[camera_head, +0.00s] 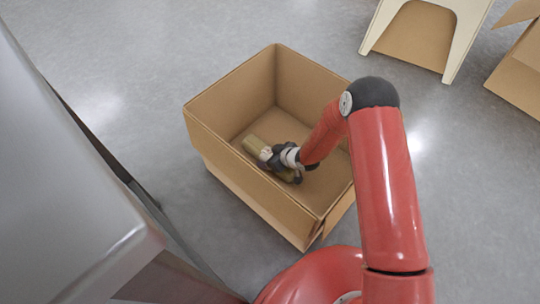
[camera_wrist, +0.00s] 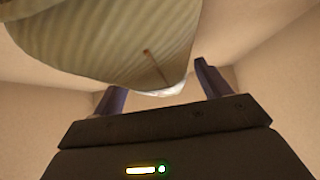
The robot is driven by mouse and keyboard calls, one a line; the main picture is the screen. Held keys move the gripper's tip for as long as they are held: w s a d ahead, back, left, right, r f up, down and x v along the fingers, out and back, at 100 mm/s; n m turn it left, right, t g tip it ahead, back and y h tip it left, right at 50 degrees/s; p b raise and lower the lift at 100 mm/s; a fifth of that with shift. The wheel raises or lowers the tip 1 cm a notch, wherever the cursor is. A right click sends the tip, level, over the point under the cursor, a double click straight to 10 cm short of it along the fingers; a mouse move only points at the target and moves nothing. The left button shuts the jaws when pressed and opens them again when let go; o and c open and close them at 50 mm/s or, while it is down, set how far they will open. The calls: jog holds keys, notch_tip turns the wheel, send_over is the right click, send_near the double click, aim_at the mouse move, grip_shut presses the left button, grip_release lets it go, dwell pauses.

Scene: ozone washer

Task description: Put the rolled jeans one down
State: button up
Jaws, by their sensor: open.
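The rolled jeans (camera_head: 254,145) look like a khaki-beige roll lying inside the open cardboard box (camera_head: 236,185), near its left-front side. My gripper (camera_head: 272,157) reaches down into the box over the middle of the roll and hides part of it. In the wrist view the roll (camera_wrist: 115,40) is large, pale and ribbed, filling the upper left close to the camera. My gripper (camera_wrist: 160,90) shows there with its two dark fingers spread apart. The roll's lower edge is near the fingers; whether they touch it I cannot tell.
The box walls stand close around my gripper; the box floor to the right is partly hidden by my arm. A large grey metal machine (camera_head: 70,170) is at the left. A cream stool-like stand (camera_head: 465,30) and another cardboard box (camera_head: 520,70) are at the upper right.

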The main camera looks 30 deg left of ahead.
jog(key=p+v, duration=0.2)
jog(key=v, duration=0.9)
jog(key=shift+d+r, duration=0.1)
